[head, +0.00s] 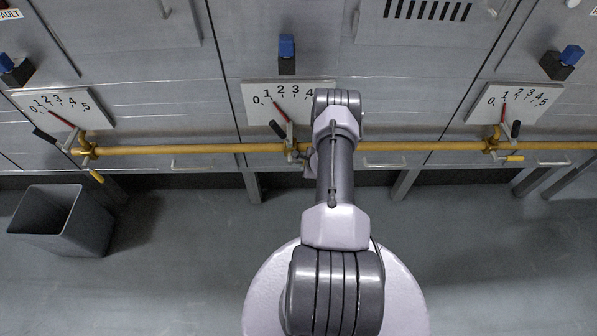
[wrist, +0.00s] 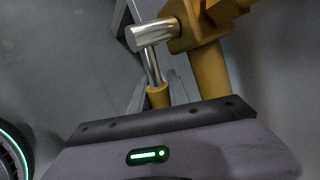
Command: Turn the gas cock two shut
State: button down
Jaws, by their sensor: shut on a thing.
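The middle gas cock (head: 291,150), which I take as cock two, sits on the yellow pipe; my arm partly covers it in the head view. In the wrist view a silver valve stem (wrist: 152,34) carries a lever with a yellow grip (wrist: 158,97). The lever runs roughly alongside the yellow pipe (wrist: 210,75) in that picture. My gripper (wrist: 158,92) is shut on the yellow grip, one grey finger on either side. The gripper's own tips are hidden behind my arm in the head view.
The left cock (head: 88,150) and right cock (head: 492,146) sit on the same pipe. Dial plates (head: 262,90) with red pointers stand above. A grey bin (head: 62,225) stands at left. Table legs (head: 404,184) are below the pipe. The floor at right is clear.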

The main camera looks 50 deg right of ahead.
dwell(0.6)
jog(key=c, duration=1.3)
grip_release()
jog(key=shift+o, duration=0.2)
jog(key=shift+r, duration=0.1)
jog(key=p+v, duration=0.6)
jog(key=v, duration=1.1)
jog(key=shift+a+r+p, duration=0.2)
jog(key=shift+p, duration=0.15)
